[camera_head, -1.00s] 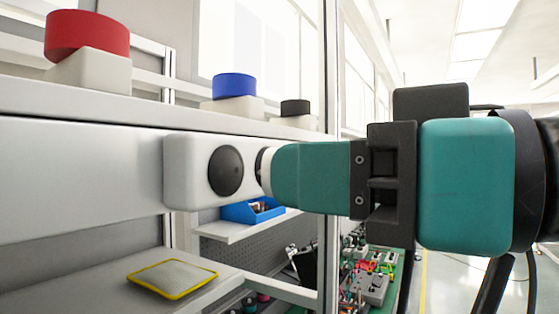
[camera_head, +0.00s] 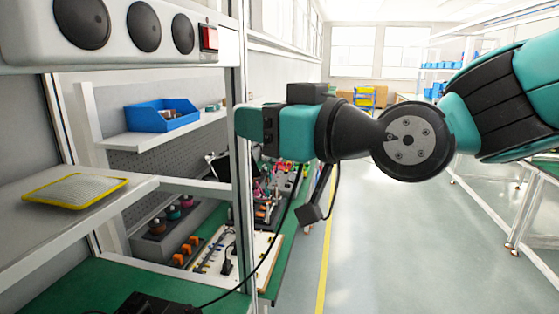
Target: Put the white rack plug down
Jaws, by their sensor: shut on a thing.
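My gripper (camera_head: 247,124), with teal fingers, is seen from behind and the side in front of the rack's upright post (camera_head: 240,70). It is shut, with its fingertips pointing left. The white rack plug cannot be made out; whatever is between the fingertips is hidden by the gripper. A white socket strip (camera_head: 108,52) with several round black sockets and a lit red switch (camera_head: 209,38) is at upper left, above and left of the gripper and apart from it.
A yellow-rimmed mat (camera_head: 38,196) lies on the left shelf (camera_head: 60,225). A blue bin (camera_head: 163,115) stands on a shelf behind. A black cable (camera_head: 268,262) hangs over the cluttered green bench below. The floor (camera_head: 370,250) at right is clear.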

